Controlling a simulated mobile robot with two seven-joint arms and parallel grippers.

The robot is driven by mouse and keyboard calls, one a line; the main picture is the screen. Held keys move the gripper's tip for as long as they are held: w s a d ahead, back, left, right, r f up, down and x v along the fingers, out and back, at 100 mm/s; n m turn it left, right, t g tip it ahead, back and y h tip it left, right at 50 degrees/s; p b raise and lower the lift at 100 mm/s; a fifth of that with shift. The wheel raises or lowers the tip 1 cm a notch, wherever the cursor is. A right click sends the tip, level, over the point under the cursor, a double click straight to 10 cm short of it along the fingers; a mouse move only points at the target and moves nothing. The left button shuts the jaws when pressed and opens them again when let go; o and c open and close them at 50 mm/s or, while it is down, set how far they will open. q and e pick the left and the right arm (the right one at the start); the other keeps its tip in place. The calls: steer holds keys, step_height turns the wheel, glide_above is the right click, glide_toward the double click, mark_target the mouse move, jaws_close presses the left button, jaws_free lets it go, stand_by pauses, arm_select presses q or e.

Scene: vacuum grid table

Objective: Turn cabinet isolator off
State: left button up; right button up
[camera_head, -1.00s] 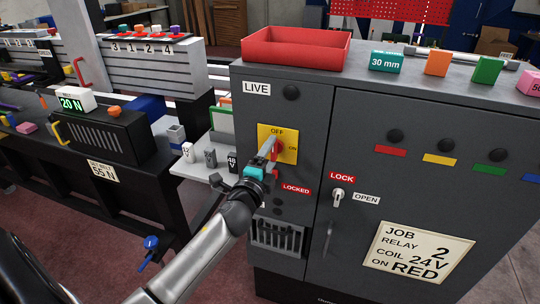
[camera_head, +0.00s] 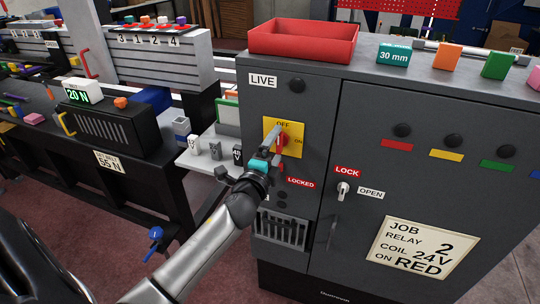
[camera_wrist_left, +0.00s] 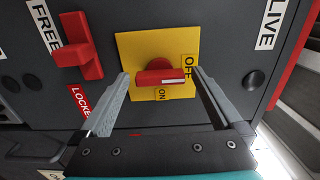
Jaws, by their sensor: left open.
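The cabinet isolator is a red rotary knob (camera_head: 283,140) on a yellow plate (camera_head: 294,146) with OFF at the top and ON at the right. In the left wrist view the knob (camera_wrist_left: 160,78) shows close up, with its white mark on the side towards OFF. My left gripper (camera_head: 272,134) is open at the plate. In the left wrist view its fingers (camera_wrist_left: 160,74) stand on either side of the knob, with gaps visible. In the head view the near finger covers part of the knob. My right gripper is not in view.
A red lever (camera_wrist_left: 80,52) between FREE and LOCKED labels sits close beside the plate. The grey cabinet (camera_head: 375,130) carries a red tray (camera_head: 303,46) and coloured blocks on top. A key switch (camera_head: 343,189) and a vent (camera_head: 282,229) are nearby.

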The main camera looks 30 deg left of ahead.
arm_select(q)
steer(key=v, duration=1.5)
steer(key=shift+b, duration=0.35)
steer(key=shift+d, duration=0.1)
steer(key=s+d+f+n+g+h+b, duration=0.1)
steer(key=s+d+f+n+g, duration=0.15)
steer(key=f, duration=0.85)
steer(key=s+d+f+n+g+h, duration=0.1)
steer(key=s+f+n+g, duration=0.15)
steer(key=f, duration=0.85)
steer(key=s+d+f+n+g+b, duration=0.1)
steer(key=s+f+g, duration=0.15)
steer(key=f, duration=0.85)
steer(key=s+d+f+n+g+h, duration=0.1)
steer(key=s+d+f+n+g, duration=0.1)
steer(key=s+f, duration=0.8)
steer(key=s+d+f+n+g+h, duration=0.1)
steer(key=s+d+f+n+g, duration=0.2)
steer(key=s+f+g, duration=0.4)
steer(key=s+f+n+b, duration=0.1)
steer(key=s+f, duration=0.2)
steer(key=s, duration=0.6)
steer(key=shift+n, duration=0.4)
